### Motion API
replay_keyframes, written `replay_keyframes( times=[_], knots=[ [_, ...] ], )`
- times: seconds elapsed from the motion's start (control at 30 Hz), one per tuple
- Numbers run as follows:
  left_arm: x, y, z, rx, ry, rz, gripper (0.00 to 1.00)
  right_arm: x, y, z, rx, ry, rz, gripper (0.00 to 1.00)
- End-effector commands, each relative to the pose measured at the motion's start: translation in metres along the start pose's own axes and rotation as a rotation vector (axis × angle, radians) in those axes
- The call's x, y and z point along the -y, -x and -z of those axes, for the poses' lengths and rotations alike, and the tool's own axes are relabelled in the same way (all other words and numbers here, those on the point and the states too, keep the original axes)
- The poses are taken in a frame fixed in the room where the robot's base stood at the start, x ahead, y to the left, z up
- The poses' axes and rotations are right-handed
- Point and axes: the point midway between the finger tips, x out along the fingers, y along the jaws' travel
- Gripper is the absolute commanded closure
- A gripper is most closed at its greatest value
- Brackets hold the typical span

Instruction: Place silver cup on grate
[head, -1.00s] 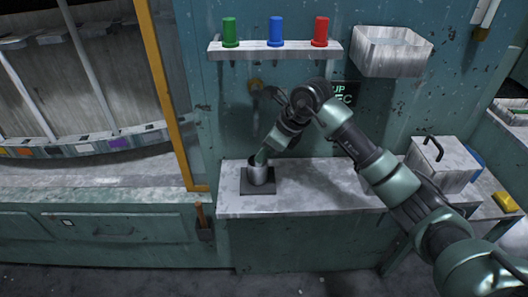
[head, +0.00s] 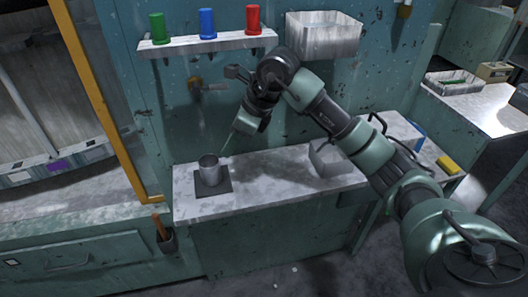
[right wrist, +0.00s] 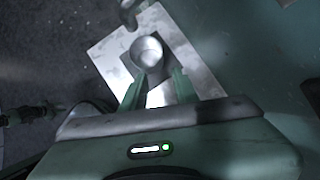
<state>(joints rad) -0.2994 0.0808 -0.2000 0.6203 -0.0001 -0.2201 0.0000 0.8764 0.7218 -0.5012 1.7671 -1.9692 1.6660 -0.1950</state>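The silver cup (head: 209,170) stands upright on the dark square grate (head: 225,187) on the counter's left part. It also shows from above in the right wrist view (right wrist: 147,52), just beyond the fingertips. My right gripper (head: 228,146) is above and to the right of the cup, apart from it. In the right wrist view its two fingers (right wrist: 158,88) are spread with nothing held between them. My left gripper is not in view.
The grey counter (head: 270,170) is clear to the right of the grate, up to a grey metal box (head: 328,160). A tap (head: 208,87) sticks out of the wall above the cup. A shelf (head: 205,43) holds green, blue and red cylinders.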

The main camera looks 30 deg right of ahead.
Motion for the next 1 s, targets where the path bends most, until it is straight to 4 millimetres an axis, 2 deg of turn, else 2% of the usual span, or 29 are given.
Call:
replay_keyframes(
  times=[0.03,0.2,0.4,0.6,1.0],
  knots=[
    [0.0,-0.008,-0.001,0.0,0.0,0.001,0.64,0.001,0.003,0.015,-0.002,-0.001,0.005,0.7],
    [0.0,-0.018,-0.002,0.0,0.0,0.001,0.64,-0.002,0.022,0.048,-0.001,-0.002,0.004,0.7],
    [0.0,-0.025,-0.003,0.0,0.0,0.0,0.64,-0.004,0.037,0.072,0.001,-0.001,0.001,0.7],
    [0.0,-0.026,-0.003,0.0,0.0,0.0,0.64,-0.005,0.043,0.079,0.002,0.001,0.0,0.7],
    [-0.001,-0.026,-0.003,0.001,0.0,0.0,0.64,-0.005,0.043,0.079,0.002,0.0,0.0,0.7]
  ],
)
